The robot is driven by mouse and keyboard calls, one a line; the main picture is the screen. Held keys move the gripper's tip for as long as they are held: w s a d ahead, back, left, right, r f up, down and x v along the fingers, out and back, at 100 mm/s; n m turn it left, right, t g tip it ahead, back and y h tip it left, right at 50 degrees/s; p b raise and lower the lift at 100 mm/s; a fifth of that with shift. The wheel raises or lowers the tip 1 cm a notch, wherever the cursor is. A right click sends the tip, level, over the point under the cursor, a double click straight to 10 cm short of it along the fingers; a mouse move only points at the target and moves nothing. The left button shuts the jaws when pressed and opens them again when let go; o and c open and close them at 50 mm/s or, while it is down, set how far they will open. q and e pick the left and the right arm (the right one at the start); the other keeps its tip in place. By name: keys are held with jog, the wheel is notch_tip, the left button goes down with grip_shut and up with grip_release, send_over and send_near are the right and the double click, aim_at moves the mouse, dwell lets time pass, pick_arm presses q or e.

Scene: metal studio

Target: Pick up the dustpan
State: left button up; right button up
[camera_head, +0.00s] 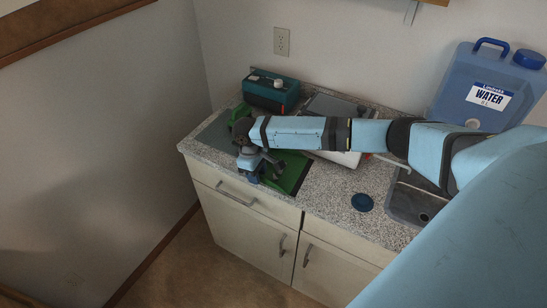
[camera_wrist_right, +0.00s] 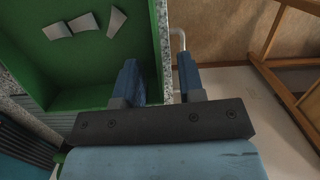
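The green dustpan (camera_head: 291,172) lies on the counter near its front edge, partly hidden by my right arm and gripper in the head view. In the right wrist view the dustpan (camera_wrist_right: 88,65) fills the left side, with a few pale scraps (camera_wrist_right: 88,24) in it. My right gripper (camera_head: 264,171) is low over the dustpan. In the wrist view its fingers (camera_wrist_right: 161,80) are apart, one over the pan and one past its side wall. The wall lines up between them; contact cannot be told. My left gripper is not in view.
A teal-and-black box (camera_head: 271,91) stands behind my right arm. A sink (camera_head: 408,203), a dark blue round lid (camera_head: 362,202) and a blue water jug (camera_head: 455,88) are to the right. The speckled counter (camera_head: 333,196) is bare in front. A drawer handle (camera_wrist_right: 178,40) shows near the fingers.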

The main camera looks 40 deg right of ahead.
grip_shut()
jog(key=shift+r, duration=0.15)
